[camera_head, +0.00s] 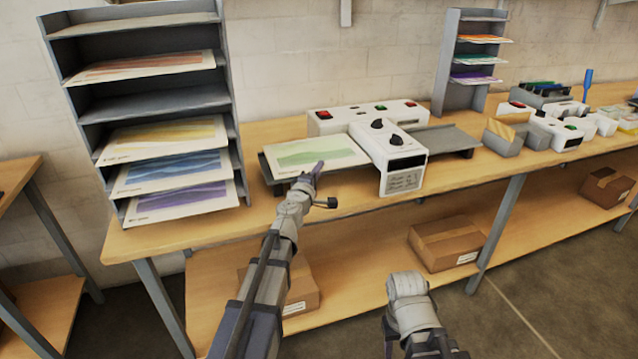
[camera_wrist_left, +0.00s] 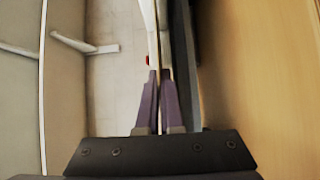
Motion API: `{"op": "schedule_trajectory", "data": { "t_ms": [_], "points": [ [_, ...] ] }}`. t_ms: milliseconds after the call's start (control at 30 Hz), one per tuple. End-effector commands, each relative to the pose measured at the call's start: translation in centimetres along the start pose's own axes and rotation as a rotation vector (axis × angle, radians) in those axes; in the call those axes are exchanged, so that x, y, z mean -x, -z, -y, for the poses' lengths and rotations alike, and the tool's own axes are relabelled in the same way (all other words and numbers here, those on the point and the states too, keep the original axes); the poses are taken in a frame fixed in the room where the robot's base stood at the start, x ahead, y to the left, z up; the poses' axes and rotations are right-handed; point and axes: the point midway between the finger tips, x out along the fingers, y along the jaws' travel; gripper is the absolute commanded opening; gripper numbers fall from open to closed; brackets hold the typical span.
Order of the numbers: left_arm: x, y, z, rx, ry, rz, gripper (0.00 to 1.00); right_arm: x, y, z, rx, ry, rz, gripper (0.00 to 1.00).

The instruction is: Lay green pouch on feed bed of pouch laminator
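The green pouch (camera_head: 312,151), a pale sheet with a green wavy picture, lies level over the feed bed (camera_head: 268,174) on the left side of the pouch laminator (camera_head: 395,152). Its right edge is close to the white laminator body. My left gripper (camera_head: 316,168) is at the pouch's near edge. In the left wrist view its purple fingers (camera_wrist_left: 159,100) are closed on the thin edge of the pouch. I cannot tell whether the pouch fully touches the bed. My right arm shows at the lower middle, but its gripper does not.
A grey rack (camera_head: 150,105) with several pouches stands left of the laminator. A smaller rack (camera_head: 470,60) stands behind right, with an outfeed tray (camera_head: 445,140) before it. Other devices crowd the bench's right. Cardboard boxes (camera_head: 447,241) sit on the lower shelf.

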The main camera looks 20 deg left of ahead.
Motion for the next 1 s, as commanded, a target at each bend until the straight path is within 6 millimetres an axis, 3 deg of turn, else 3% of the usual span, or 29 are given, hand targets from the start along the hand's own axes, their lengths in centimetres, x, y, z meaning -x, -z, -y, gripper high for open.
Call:
{"op": "schedule_trajectory", "data": {
  "t_ms": [267, 700, 1000],
  "points": [
    [0.0, 0.0, 3.5, 0.000, 0.000, 0.000, 0.00, -3.5, 0.2, 0.3, 0.000, 0.000, 0.000, 0.50],
    [0.0, 0.0, 3.9, 0.000, 0.000, 0.000, 0.00, -3.9, 0.2, 0.4, 0.000, 0.000, 0.000, 0.50],
    [0.0, 0.0, 3.7, 0.000, 0.000, 0.000, 0.33, -3.7, 0.2, 0.4, 0.000, 0.000, 0.000, 0.50]
  ]
}}
